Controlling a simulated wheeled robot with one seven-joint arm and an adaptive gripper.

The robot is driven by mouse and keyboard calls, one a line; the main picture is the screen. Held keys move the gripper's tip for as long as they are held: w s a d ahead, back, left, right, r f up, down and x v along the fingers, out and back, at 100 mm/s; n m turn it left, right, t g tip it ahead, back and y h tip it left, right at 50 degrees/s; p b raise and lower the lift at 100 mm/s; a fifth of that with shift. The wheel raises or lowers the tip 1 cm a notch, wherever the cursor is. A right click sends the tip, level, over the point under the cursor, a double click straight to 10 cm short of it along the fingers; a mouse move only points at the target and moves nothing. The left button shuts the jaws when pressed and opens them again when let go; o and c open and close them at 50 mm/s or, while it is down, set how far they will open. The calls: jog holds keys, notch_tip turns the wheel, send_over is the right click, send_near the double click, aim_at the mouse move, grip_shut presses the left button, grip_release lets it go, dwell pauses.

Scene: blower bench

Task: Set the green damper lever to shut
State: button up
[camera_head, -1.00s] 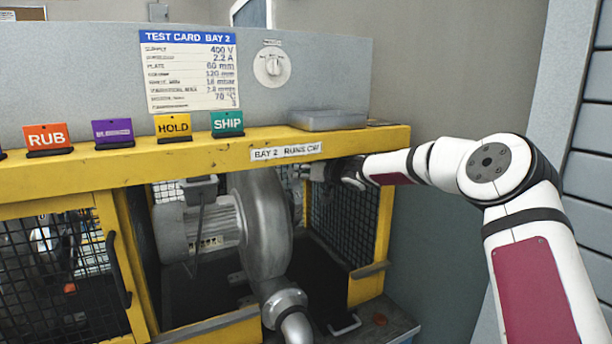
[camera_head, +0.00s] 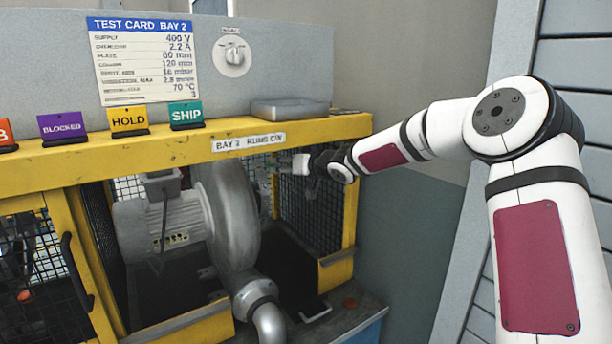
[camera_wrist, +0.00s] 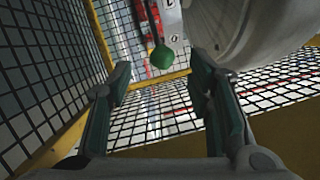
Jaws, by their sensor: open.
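The green damper lever shows in the wrist view as a green knob (camera_wrist: 162,57), ahead of my gripper and slightly above the gap between its fingers. A plate with markings (camera_wrist: 174,20) is just beside the knob. My gripper (camera_wrist: 160,80) is open and empty, with one finger on each side of the picture and the knob apart from both. In the head view my gripper (camera_head: 290,163) reaches into the yellow-framed bay beside the grey blower (camera_head: 232,215). The lever cannot be made out in the head view.
The blower housing (camera_wrist: 235,30) is close on the upper right in the wrist view. Black mesh (camera_wrist: 45,75) closes in on the left. The yellow top beam (camera_head: 190,148) runs just above my arm. A silver pipe (camera_head: 268,315) leaves the blower low in front.

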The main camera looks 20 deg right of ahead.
jog(key=s+d, duration=0.3)
jog(key=s, duration=0.5)
jog(key=shift+s+d, duration=0.15)
jog(key=shift+d, duration=0.2)
